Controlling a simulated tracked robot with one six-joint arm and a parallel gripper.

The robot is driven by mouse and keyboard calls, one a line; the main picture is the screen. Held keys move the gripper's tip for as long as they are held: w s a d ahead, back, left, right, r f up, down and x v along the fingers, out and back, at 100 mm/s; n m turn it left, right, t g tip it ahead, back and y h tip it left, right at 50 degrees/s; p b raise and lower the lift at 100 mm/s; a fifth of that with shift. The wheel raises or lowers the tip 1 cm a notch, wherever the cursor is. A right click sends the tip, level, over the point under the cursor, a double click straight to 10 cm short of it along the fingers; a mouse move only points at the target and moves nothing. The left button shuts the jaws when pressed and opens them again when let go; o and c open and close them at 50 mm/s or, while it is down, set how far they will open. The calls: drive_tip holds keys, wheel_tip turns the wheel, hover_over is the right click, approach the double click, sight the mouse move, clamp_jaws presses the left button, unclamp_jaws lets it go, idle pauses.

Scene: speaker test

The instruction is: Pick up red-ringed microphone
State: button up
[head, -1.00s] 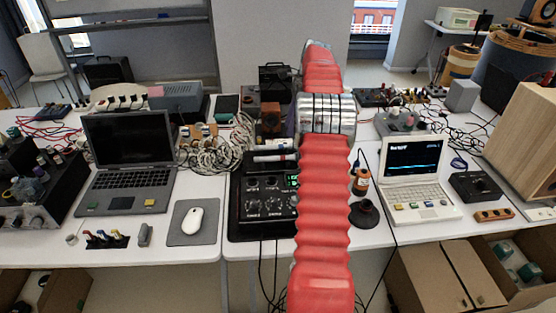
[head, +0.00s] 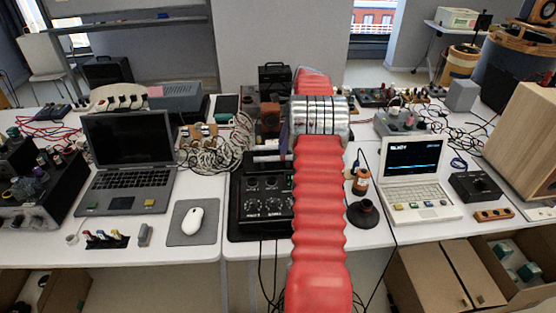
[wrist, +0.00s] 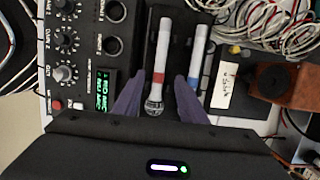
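In the wrist view, the red-ringed microphone (wrist: 163,50) has a pale handle, a red band and a rounded mesh head toward the gripper. It lies between the two purple fingers of my gripper (wrist: 158,78), which are open with gaps on both sides. A similar microphone with a blue band (wrist: 199,46) lies just to its right; the right finger covers part of it. In the head view, my red arm hides most of this spot. A pale microphone handle (head: 268,158) shows left of the arm, but its ring colour cannot be told.
A black control box with knobs (head: 262,200) and a green display lies left of the microphones. A white label card (wrist: 229,82) and a brown block (wrist: 278,80) are to their right. A laptop (head: 128,150) and a small white computer (head: 412,170) flank my arm.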

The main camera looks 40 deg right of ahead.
sight(279, 158)
drive_tip(key=shift+a+f, duration=0.1)
drive_tip(key=shift+f, duration=0.15)
drive_tip(key=shift+x, duration=2.5)
drive_tip(key=shift+c, duration=0.7)
clamp_jaws()
